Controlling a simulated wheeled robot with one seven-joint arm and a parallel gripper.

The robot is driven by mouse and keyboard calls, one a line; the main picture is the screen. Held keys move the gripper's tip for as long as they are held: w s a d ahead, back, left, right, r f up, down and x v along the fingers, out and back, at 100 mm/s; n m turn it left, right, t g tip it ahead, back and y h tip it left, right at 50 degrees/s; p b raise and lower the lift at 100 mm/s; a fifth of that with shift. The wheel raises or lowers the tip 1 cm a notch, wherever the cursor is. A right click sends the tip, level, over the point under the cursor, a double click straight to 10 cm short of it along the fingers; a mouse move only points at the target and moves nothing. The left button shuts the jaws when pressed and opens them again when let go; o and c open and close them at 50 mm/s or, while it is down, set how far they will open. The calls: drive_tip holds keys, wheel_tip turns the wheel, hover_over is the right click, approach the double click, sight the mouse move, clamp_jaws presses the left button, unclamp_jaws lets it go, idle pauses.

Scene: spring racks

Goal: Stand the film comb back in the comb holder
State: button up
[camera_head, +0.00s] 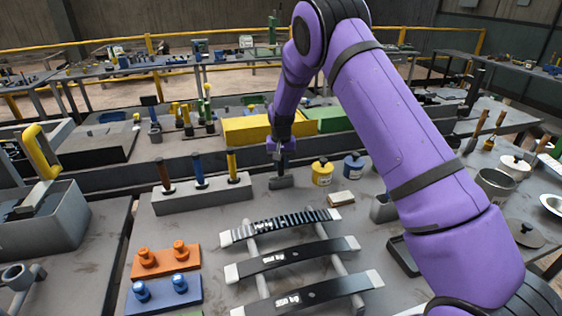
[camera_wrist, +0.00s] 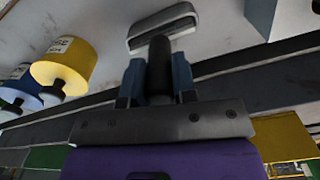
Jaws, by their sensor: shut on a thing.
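My gripper (camera_head: 281,158) is in the middle of the head view, pointing down over the table. In the wrist view my gripper (camera_wrist: 158,78) has its two blue-grey fingers shut on a dark upright handle, which I take to be the film comb (camera_wrist: 160,52). A wide grey piece (camera_wrist: 163,27) is at the handle's far end; it also shows below the gripper in the head view (camera_head: 281,183). I cannot tell whether it is the comb's head or a separate base, or whether it touches the table. A long grey block (camera_head: 203,200) left of the gripper holds brown, blue and yellow handles upright; I cannot tell if it is the comb holder.
Yellow (camera_head: 322,173) and blue (camera_head: 354,165) pots stand just right of the gripper. A rack of dark strips (camera_head: 288,256) lies in front. A yellow box (camera_head: 247,130) stands behind. Orange (camera_head: 165,262) and blue (camera_head: 160,294) peg blocks are at front left.

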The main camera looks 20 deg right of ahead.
drive_tip(key=shift+f, duration=0.3)
drive_tip(key=o, duration=1.4)
drive_tip(key=shift+r, duration=3.5)
drive_tip(key=shift+r, duration=0.1)
